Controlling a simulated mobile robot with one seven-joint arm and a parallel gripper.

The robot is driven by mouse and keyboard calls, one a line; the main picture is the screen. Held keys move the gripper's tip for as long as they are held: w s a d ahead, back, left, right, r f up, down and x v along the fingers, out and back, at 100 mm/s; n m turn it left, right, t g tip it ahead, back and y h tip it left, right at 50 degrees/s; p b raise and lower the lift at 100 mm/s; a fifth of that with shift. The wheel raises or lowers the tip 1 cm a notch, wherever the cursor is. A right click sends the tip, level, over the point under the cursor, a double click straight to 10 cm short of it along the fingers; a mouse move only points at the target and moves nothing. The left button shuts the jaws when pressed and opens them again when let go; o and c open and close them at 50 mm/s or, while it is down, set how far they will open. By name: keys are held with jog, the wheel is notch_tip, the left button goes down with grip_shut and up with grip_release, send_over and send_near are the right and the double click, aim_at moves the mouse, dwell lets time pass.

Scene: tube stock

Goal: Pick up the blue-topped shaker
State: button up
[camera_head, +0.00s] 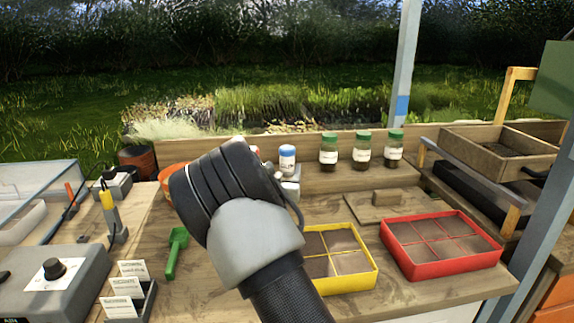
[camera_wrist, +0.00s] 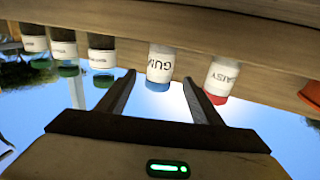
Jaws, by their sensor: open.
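The blue-topped shaker (camera_head: 287,160) is white with a blue cap and stands on the bench near the back board, just past my arm. In the wrist view, which is upside down, the shaker (camera_wrist: 160,64) shows its label and appears between the fingertips of my gripper (camera_wrist: 159,78). My gripper is open with nothing held. The shaker seems to lie ahead of the tips; I cannot tell the exact gap.
A red-topped shaker (camera_wrist: 220,78) stands close beside the blue-topped one, near one finger. Several green-capped jars (camera_head: 362,148) stand along the back board. A yellow tray (camera_head: 372,268) and a red tray (camera_head: 442,272) lie in front. A green scoop (camera_head: 175,250) lies left.

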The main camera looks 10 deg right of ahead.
aim_at(286, 162)
jog(key=shift+w+d, duration=0.15)
jog(key=shift+w, duration=0.4)
jog(key=b+x, duration=0.1)
jog(key=x, duration=0.5)
jog(key=shift+w+d, duration=0.1)
jog(key=shift+w, duration=0.2)
jog(key=shift+c, duration=0.3)
jog(key=c, duration=1.1)
